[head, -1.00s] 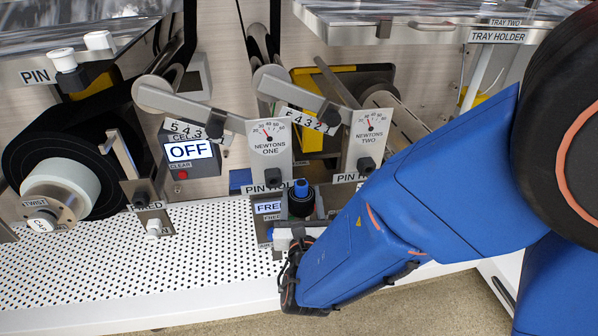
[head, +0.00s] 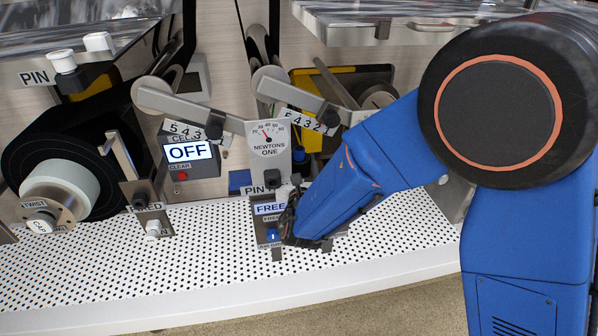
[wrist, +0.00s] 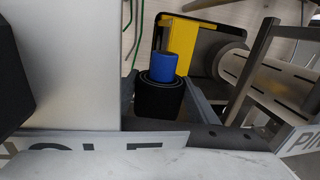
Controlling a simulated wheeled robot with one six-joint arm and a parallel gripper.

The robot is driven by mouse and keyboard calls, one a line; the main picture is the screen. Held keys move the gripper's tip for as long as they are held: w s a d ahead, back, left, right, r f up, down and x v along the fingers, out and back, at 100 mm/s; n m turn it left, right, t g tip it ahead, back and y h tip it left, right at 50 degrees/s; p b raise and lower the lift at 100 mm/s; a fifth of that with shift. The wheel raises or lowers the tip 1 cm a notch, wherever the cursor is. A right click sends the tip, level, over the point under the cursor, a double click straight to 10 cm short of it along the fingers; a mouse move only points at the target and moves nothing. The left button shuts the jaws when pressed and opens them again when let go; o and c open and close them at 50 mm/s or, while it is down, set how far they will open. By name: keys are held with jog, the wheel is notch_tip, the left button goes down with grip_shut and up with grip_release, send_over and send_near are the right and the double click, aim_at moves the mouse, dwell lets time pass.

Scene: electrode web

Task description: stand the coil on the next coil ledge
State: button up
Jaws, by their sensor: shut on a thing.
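The coil (wrist: 158,99) is a small black roll on a blue core (wrist: 165,67). It stands upright in the middle of the wrist view, between the two grey fingers of my gripper (wrist: 163,103). My gripper is shut on it. In the head view my arm reaches down to the right of the FREE display (head: 269,209), and hides the coil and the fingertips. I cannot make out a coil ledge for certain in either view.
The NEWTONS ONE gauge (head: 268,140) stands just behind the FREE display. The OFF display (head: 190,151) and a large black roll (head: 50,160) are to the left. The perforated white bench (head: 130,262) is clear in front. A yellow part (wrist: 176,37) shows behind the coil.

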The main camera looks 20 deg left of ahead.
aim_at(299, 171)
jog(key=shift+f, duration=1.7)
jog(key=shift+f, duration=0.1)
jog(key=o, duration=1.3)
jog(key=shift+f, duration=0.1)
jog(key=shift+s+d, duration=0.1)
jog(key=shift+s, duration=0.25)
jog(key=v, duration=1.1)
jog(key=shift+s+d, duration=0.15)
jog(key=shift+s, duration=0.05)
